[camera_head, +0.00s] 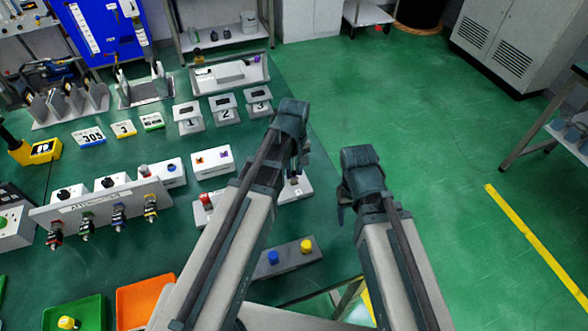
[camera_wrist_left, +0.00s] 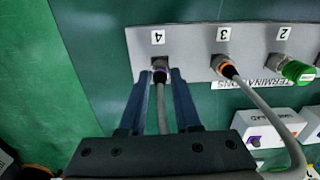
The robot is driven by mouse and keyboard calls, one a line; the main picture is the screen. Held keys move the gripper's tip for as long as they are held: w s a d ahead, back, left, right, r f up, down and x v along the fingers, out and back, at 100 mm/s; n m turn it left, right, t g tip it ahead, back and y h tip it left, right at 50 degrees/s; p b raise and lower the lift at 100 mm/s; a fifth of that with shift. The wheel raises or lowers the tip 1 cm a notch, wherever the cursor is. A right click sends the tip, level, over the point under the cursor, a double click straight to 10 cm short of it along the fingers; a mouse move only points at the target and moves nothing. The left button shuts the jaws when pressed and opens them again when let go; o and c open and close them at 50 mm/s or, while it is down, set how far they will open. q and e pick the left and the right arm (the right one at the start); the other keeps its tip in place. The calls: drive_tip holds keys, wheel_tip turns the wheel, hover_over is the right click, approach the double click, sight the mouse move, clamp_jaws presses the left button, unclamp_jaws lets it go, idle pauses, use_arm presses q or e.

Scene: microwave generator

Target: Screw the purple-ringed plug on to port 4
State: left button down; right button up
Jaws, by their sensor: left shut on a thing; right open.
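The terminations panel (camera_wrist_left: 195,42) shows ports labelled 4, 3 and 2 in the left wrist view. My left gripper (camera_wrist_left: 161,78) is shut on the purple-ringed plug (camera_wrist_left: 160,75), with a finger on each side. The plug lines up with port 4 (camera_wrist_left: 158,62) and sits at its mouth; I cannot tell how far the thread is engaged. A grey cable (camera_wrist_left: 162,115) runs back from it between the fingers. In the head view my left gripper (camera_head: 298,150) hides most of the panel. My right gripper (camera_head: 345,200) is open and empty, to the right.
An orange-ringed plug (camera_wrist_left: 228,70) with a grey cable is on port 3, and a green cap (camera_wrist_left: 297,71) is on port 2. White boxes (camera_wrist_left: 262,128) stand nearby. In the head view, a grey block with blue and yellow knobs (camera_head: 285,258) lies in front.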

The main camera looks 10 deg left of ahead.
sight(294, 169)
use_arm(q)
drive_tip(key=shift+f+b, duration=0.55)
use_arm(e)
drive_tip(key=shift+f, duration=0.55)
use_arm(q)
drive_tip(key=c, duration=0.5)
unclamp_jaws()
drive_tip(key=shift+c, duration=0.2)
use_arm(e)
drive_tip(key=shift+r, duration=0.1)
use_arm(q)
wheel_tip(294, 169, up, 14)
drive_tip(key=p, duration=1.4)
use_arm(e)
wheel_tip(294, 169, up, 14)
use_arm(q)
drive_tip(key=shift+f, duration=0.1)
use_arm(e)
drive_tip(key=shift+f, duration=0.2)
